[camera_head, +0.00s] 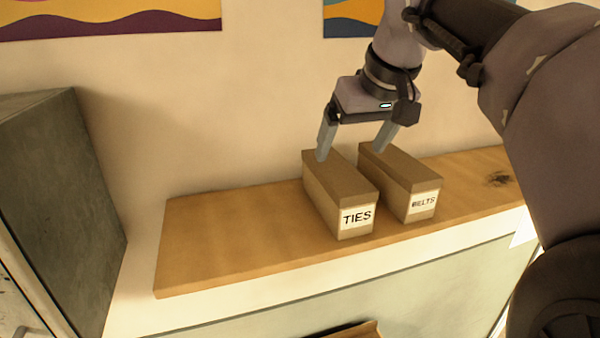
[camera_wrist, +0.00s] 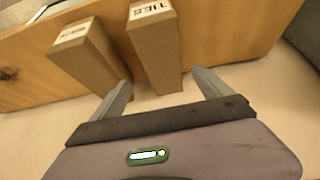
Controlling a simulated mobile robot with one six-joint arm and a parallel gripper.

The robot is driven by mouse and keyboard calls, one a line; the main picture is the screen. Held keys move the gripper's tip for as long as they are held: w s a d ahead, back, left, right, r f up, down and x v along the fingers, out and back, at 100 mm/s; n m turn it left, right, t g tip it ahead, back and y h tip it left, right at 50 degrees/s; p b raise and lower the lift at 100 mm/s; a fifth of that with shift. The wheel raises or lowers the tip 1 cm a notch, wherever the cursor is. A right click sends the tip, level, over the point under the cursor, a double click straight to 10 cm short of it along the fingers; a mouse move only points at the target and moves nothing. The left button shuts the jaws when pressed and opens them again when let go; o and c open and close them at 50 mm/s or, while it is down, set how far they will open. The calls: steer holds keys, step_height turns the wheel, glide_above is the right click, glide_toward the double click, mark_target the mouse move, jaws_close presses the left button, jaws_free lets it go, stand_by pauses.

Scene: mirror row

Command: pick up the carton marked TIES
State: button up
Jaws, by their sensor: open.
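The carton marked TIES (camera_head: 333,190) is a long brown box with a white label on its near end. It lies on the wooden shelf, left of a similar carton marked BELTS (camera_head: 404,180). My gripper (camera_head: 348,155) is open and empty at the back ends of the cartons. In the wrist view, the TIES carton (camera_wrist: 155,52) lies between the lines of the two fingers of my gripper (camera_wrist: 160,78). The left fingertip there is near the gap beside the BELTS carton (camera_wrist: 88,60). Whether either finger touches a carton, I cannot tell.
The wooden shelf (camera_head: 215,235) is clear to the left of the TIES carton. A grey cabinet (camera_head: 55,190) stands at the left. The wall (camera_head: 210,110) with colourful pictures rises behind the shelf. A narrow gap separates the two cartons.

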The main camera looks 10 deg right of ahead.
mark_target(332, 170)
steer(key=x, duration=0.2)
steer(key=a+x, duration=0.1)
steer(key=x, duration=0.4)
steer(key=shift+w+a, duration=0.3)
steer(key=x, duration=0.2)
steer(key=d+x, duration=0.1)
steer(key=x, duration=0.2)
steer(key=shift+w, duration=0.25)
steer(key=shift+a, duration=0.15)
steer(key=shift+s+r, duration=0.1)
steer(key=shift+s+d, duration=0.15)
steer(key=shift+d, duration=0.05)
steer(key=c, duration=0.7)
steer(key=shift+a, duration=0.1)
steer(key=c, duration=1)
steer(key=shift+r, duration=0.15)
steer(key=shift+c, duration=0.2)
